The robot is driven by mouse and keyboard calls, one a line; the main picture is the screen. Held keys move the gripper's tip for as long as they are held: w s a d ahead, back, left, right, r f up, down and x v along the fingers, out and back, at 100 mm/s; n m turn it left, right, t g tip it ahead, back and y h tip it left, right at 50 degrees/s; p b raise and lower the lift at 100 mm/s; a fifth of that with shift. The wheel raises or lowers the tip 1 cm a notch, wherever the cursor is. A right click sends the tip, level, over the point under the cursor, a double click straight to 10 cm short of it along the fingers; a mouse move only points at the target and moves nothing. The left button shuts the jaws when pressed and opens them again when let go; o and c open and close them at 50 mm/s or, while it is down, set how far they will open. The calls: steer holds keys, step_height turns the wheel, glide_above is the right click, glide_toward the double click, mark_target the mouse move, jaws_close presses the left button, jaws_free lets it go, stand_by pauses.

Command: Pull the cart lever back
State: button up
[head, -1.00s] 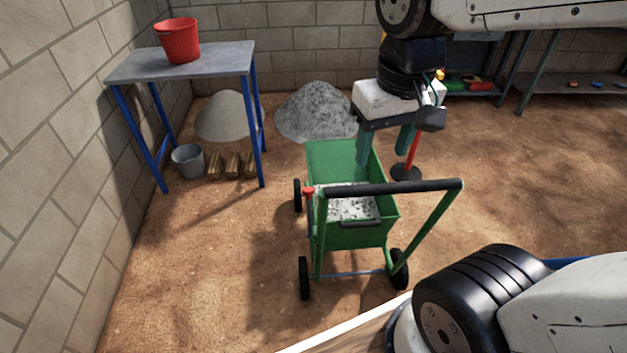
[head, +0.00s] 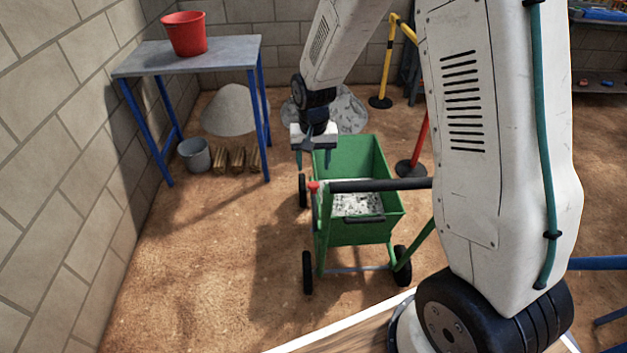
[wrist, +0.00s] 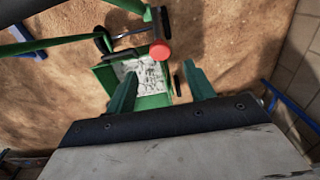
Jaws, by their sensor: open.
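The green cart (head: 352,225) stands on the dirt floor with grey rubble in its bin. Its lever has a red knob (head: 313,187) at the left end of the black handlebar. The red knob also shows in the wrist view (wrist: 160,50), beyond my fingertips and roughly between them. My gripper (head: 313,160) points down over the far left part of the cart, with its two green fingers apart and nothing between them. It also shows in the wrist view (wrist: 162,77). The knob and fingers are apart. My arm covers the right end of the handlebar in the head view.
A blue-legged table (head: 225,57) with a red bucket (head: 185,34) stands at the back left. A grey bucket (head: 195,155) and wood blocks (head: 237,160) lie beneath it. A red post (head: 420,140) stands right of the cart. The floor left of the cart is clear.

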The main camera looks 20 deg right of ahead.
mark_target(314, 184)
step_height(314, 184, down, 7)
steer(key=shift+f, duration=0.2)
stand_by(0.3)
jaws_close()
steer(key=shift+s+a+r, duration=0.15)
steer(key=shift+s+a, duration=0.1)
steer(key=shift+s, duration=0.5)
steer(key=shift+s+a+r, duration=0.1)
steer(key=shift+s+a, duration=0.1)
steer(key=shift+s, duration=0.5)
steer(key=shift+s+a+r, duration=0.15)
steer(key=shift+s+a, duration=0.1)
steer(key=shift+s, duration=0.5)
jaws_free()
